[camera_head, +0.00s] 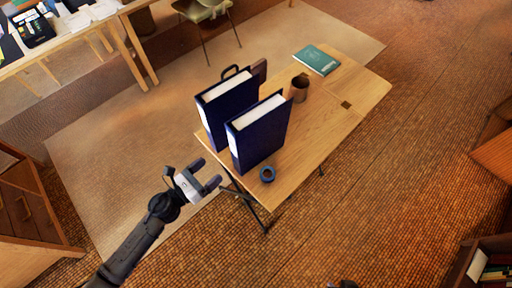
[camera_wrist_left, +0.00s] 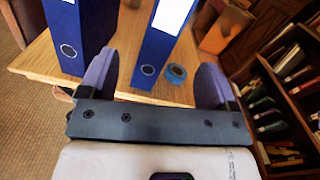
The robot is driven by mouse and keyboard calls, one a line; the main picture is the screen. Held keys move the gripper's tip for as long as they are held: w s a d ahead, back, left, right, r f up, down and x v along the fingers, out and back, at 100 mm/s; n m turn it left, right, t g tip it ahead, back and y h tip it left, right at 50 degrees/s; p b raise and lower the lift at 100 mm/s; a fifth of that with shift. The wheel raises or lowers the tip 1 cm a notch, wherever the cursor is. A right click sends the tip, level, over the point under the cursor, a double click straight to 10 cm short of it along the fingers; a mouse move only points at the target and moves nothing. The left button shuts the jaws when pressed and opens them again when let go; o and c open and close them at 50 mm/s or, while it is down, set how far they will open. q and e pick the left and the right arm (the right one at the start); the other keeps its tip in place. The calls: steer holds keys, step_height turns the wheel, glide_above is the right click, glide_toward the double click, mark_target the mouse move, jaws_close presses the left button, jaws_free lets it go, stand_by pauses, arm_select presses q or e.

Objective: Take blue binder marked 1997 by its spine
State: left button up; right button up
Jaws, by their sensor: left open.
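Two blue binders stand upright on a wooden drafting table. The nearer binder (camera_head: 262,135) and the farther binder (camera_head: 230,110) both turn their spines toward my left gripper. I cannot read a year on either spine. My left gripper (camera_head: 209,173) is open and empty, short of the table's near edge. In the left wrist view, the nearer binder's spine (camera_wrist_left: 157,50), with a white label and a ring hole, shows between my open fingers (camera_wrist_left: 155,80), some way beyond them. The farther binder (camera_wrist_left: 77,35) is left of it. My right gripper is not in view.
A blue tape roll (camera_head: 267,174) lies right beside the nearer binder. A brown mug (camera_head: 299,88) and a green book (camera_head: 316,60) are farther back on the table (camera_head: 340,90). A bookshelf (camera_wrist_left: 290,75) stands to the right in the left wrist view.

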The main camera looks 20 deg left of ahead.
mark_target(235, 158)
arm_select(q)
steer(key=w+d+f+m, duration=0.1)
steer(key=w+d, duration=0.1)
steer(key=w+d+f+m+h, duration=0.1)
steer(key=w, duration=0.1)
steer(key=w+d+m+g, duration=0.1)
steer(key=w+d, duration=0.1)
steer(key=w, duration=0.1)
steer(key=shift+d+f+h+b, duration=0.3)
steer(key=shift+f+b, duration=0.05)
steer(key=shift+f, duration=0.05)
steer(key=x, duration=0.4)
steer(key=shift+w+a+f, duration=0.15)
steer(key=shift+a+f, duration=0.05)
steer(key=shift+a, duration=0.05)
steer(key=shift+w+d, duration=0.4)
steer(key=shift+w, duration=0.1)
steer(key=shift+c, duration=0.5)
steer(key=c, duration=1.2)
steer(key=shift+c, duration=0.5)
